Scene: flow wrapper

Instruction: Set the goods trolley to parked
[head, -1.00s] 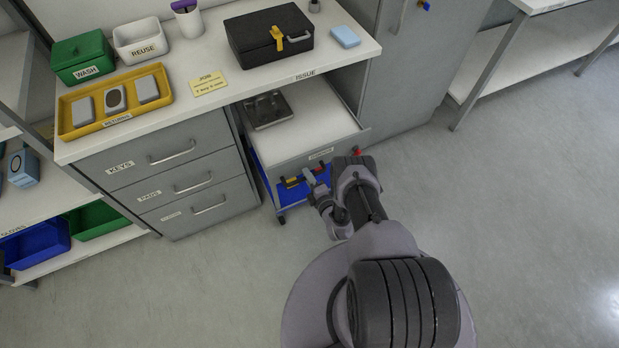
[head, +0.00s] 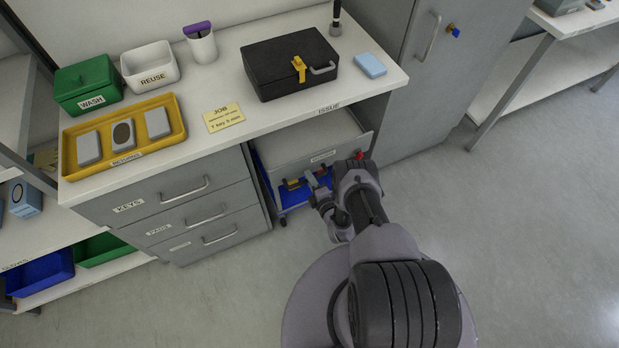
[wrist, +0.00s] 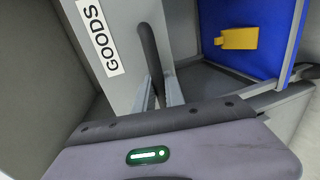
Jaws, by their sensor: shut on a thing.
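The goods trolley (head: 285,150) is a pale, low-walled cart under the counter, between the grey drawer unit and the tall grey cabinet. Its front edge still shows beyond the counter's edge. In the wrist view its front panel carries a GOODS label (wrist: 100,38), with a dark bar handle (wrist: 148,45) beside it. My gripper (wrist: 157,98) is shut on this handle; it also shows at the trolley's front in the head view (head: 312,181). The counter hides the back of the trolley.
A blue panel (wrist: 240,22) with a yellow tab (wrist: 237,39) is right of the handle. The drawer unit (head: 170,215) stands left and the tall cabinet (head: 410,75) right of the trolley bay. The counter (head: 225,75) holds trays and a black case. The floor at right is clear.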

